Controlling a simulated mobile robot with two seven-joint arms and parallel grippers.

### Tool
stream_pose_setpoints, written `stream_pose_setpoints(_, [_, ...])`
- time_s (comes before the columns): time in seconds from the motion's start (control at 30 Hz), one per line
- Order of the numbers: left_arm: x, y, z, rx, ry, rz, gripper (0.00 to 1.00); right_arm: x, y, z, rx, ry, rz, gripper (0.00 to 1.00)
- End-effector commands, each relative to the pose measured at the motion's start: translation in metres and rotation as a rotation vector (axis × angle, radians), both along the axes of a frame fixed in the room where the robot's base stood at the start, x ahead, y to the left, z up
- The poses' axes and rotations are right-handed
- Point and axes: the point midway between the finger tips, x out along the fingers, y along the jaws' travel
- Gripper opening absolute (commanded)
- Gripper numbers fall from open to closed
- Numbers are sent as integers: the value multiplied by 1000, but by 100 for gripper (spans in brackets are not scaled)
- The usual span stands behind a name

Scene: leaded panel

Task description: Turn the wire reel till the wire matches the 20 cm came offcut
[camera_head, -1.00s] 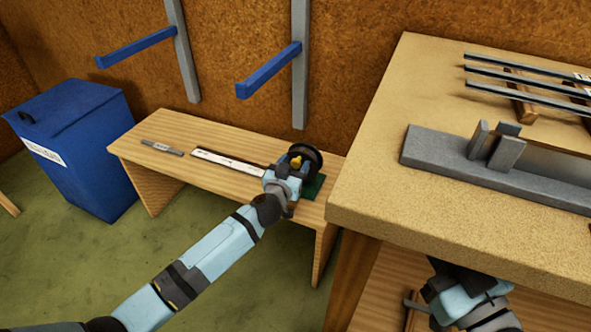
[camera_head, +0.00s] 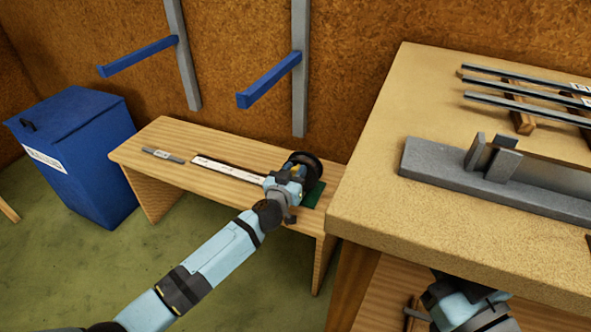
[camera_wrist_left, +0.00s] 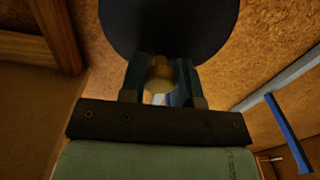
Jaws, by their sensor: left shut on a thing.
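The wire reel (camera_head: 306,164), a black drum on a green base (camera_head: 314,194), stands at the right end of the low wooden bench. My left gripper (camera_head: 292,181) is at its near side, shut on the reel's yellowish crank knob. In the left wrist view the knob (camera_wrist_left: 159,78) sits between the two fingers, below the dark disc of the reel (camera_wrist_left: 170,25). A short grey bar, seemingly the came offcut (camera_head: 163,155), lies at the bench's left. A white marked strip (camera_head: 228,170) lies between it and the reel. I cannot make out the wire. My right gripper (camera_head: 414,312) is low at the right, its jaws unclear.
The low bench (camera_head: 180,136) stands against the brown wall. A blue bin (camera_head: 75,150) is to its left. The higher worktable (camera_head: 375,190) at the right holds grey metal blocks (camera_head: 495,160) and several dark bars (camera_head: 530,88). Blue brackets (camera_head: 268,81) jut from the wall.

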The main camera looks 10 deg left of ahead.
Motion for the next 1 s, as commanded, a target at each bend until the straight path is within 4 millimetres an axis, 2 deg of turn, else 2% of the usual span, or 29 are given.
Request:
stream_pose_setpoints(0.07, [0, 1, 4, -37, 11, 1, 6, -2, 2, 5, 23, 41, 1, 0])
stream_pose_setpoints(0.5, [2, 12, -2, -352, 73, 2, 6, -23, 13, -6, 153, 274, 10, 0])
stream_pose_setpoints(0.8, [2, 17, -7, -502, 102, 1, 6, -27, 16, -14, 176, 324, 7, 0])
stream_pose_setpoints(1.0, [3, 17, -8, -541, 109, 0, 6, -27, 16, -13, 179, 327, 9, 0])
